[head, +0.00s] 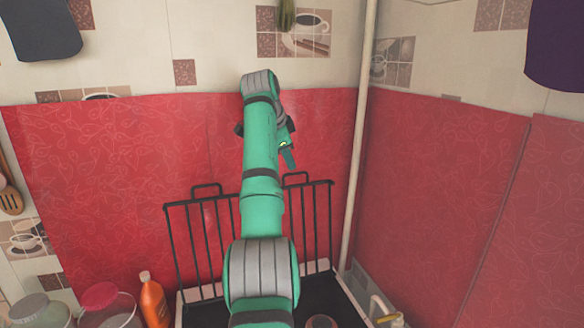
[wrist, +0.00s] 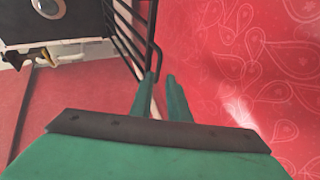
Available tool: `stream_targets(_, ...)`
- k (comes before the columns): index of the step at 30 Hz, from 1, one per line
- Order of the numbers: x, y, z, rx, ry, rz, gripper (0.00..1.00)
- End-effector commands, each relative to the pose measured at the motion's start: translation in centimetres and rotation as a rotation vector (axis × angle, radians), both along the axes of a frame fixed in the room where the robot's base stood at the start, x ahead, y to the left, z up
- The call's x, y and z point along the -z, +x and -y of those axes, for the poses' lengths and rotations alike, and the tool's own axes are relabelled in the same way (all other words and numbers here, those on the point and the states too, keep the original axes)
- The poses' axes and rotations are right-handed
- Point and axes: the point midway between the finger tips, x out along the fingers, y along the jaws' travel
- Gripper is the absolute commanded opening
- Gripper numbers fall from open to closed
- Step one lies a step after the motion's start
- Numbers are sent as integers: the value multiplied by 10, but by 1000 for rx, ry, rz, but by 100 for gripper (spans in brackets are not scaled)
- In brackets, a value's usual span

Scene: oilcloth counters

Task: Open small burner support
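Two black wire burner supports stand upright at the back of the stove: the left one (head: 187,240) and the right one (head: 317,215). My arm hides the middle between them, and I cannot tell which one is the small support. My gripper (head: 288,145) is above the supports, close to the red wall covering. In the wrist view my gripper (wrist: 162,88) shows two green fingers with a narrow gap between them and no clear object held. A black wire support (wrist: 125,35) shows just beyond the left fingertip; I cannot tell whether they touch.
The dark stove top (head: 345,305) lies below, with a burner (head: 321,322) partly in view. A pale vertical pipe (head: 359,150) stands in the corner at right. An orange bottle (head: 153,300) and jars (head: 108,305) stand at left. A yellow valve (head: 383,308) is at right.

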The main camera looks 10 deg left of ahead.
Motion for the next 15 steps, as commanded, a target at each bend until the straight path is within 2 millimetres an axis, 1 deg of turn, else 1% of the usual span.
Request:
stream_targets(1,-9,-5,-1,1,0,2,15)
stream_targets(6,-31,-19,-4,2,0,2,15)
stream_targets(10,-41,-25,-6,2,0,1,15)
stream_targets(15,-45,-28,-6,2,0,1,15)
